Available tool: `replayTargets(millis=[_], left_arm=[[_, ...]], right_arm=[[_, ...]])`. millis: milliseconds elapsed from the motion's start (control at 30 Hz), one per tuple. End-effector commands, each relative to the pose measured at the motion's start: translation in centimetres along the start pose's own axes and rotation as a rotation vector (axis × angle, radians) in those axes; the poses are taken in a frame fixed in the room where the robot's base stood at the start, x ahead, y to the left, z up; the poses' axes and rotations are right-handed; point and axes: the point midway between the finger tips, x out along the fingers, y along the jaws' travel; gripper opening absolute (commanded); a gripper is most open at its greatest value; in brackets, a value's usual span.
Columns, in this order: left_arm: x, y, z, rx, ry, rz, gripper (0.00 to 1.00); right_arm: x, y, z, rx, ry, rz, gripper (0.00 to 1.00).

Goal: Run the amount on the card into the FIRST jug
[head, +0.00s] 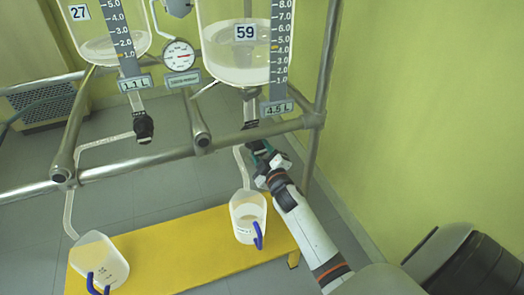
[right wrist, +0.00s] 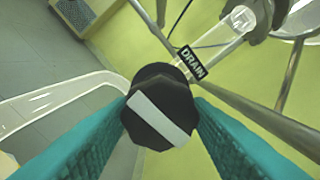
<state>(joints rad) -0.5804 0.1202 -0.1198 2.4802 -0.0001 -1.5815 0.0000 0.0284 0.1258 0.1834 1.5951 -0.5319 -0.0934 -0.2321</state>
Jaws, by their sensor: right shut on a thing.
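My right gripper (head: 262,158) is shut on the black drain knob (right wrist: 160,108) under reactor 59 (head: 235,62). In the right wrist view its teal fingers (right wrist: 160,125) stand on both sides of the knob, whose white stripe runs slantwise. A black DRAIN tag (right wrist: 191,62) is behind it. A clear jug with a blue handle (head: 248,217) stands on the yellow bench below this outlet; its contents are unclear. A second such jug (head: 100,262) stands at the bench's left, below the other tube. Plates read 4.5 L (head: 277,107) and 1.1 L (head: 135,83). My left gripper is out of view.
Reactor 27 (head: 110,35) hangs at left with its own black valve (head: 143,127). A round gauge (head: 179,55) sits between the reactors. Metal rails (head: 235,137) cross in front. The yellow bench (head: 185,250) is bare between the jugs.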

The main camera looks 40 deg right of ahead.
Motion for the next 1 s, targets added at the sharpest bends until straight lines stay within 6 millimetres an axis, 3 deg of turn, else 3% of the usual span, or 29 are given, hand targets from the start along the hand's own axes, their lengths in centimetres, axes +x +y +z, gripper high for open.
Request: replayTargets(millis=[600, 633, 733, 1000], left_arm=[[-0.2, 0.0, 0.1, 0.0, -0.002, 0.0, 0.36], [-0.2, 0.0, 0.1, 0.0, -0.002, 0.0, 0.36], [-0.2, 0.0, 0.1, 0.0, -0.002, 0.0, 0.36], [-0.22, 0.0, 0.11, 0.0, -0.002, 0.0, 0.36]], right_arm=[[-0.02, 0.05, -0.11, 0.044, 0.002, 0.001, 0.22], [-0.02, 0.05, -0.11, 0.044, 0.002, 0.001, 0.48], [-0.02, 0.05, -0.1, 0.043, 0.002, 0.001, 0.64], [-0.03, 0.03, -0.04, 0.043, 0.001, 0.0, 0.67]])
